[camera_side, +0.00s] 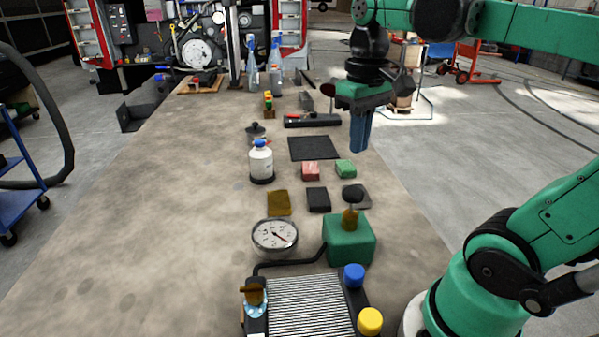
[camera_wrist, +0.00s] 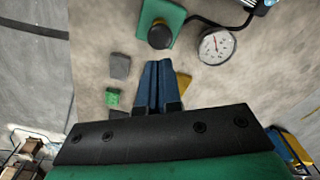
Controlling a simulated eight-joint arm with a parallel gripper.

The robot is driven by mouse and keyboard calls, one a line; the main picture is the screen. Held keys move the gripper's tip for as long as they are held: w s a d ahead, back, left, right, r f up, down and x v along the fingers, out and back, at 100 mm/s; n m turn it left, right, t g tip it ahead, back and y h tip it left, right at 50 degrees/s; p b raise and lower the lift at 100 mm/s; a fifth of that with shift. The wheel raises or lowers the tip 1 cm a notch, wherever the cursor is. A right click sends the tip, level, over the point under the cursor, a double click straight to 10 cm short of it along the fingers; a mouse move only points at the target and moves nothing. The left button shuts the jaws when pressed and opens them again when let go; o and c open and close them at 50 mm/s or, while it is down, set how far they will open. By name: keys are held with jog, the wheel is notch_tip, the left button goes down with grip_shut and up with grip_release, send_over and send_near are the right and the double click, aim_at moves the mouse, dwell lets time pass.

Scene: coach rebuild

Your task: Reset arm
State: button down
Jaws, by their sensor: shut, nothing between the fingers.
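My gripper (camera_side: 360,134) is at the upper right in the side view, held above the right edge of the bench, pointing down. Its two blue fingers are together with nothing between them. In the wrist view the shut fingers (camera_wrist: 156,86) show in the middle, pointing toward the green box and the gauge. The fingers hide part of the bench and the pieces behind them in that view. The green arm comes in from the right.
The bench (camera_side: 150,220) holds a white bottle (camera_side: 261,162), a gauge (camera_side: 275,237), a green box (camera_side: 349,240), a red block (camera_side: 310,171), a green block (camera_side: 345,168), a dark mat (camera_side: 314,148) and spray bottles (camera_side: 252,65). The bench's left side is clear.

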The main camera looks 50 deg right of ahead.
jog(key=w+a+f+n+t, duration=0.3)
jog(key=w+a+f+t, duration=0.1)
jog(key=a+f+t, duration=0.3)
jog(key=shift+w+a, duration=0.2)
jog(key=shift+a, duration=0.2)
dwell(1.1)
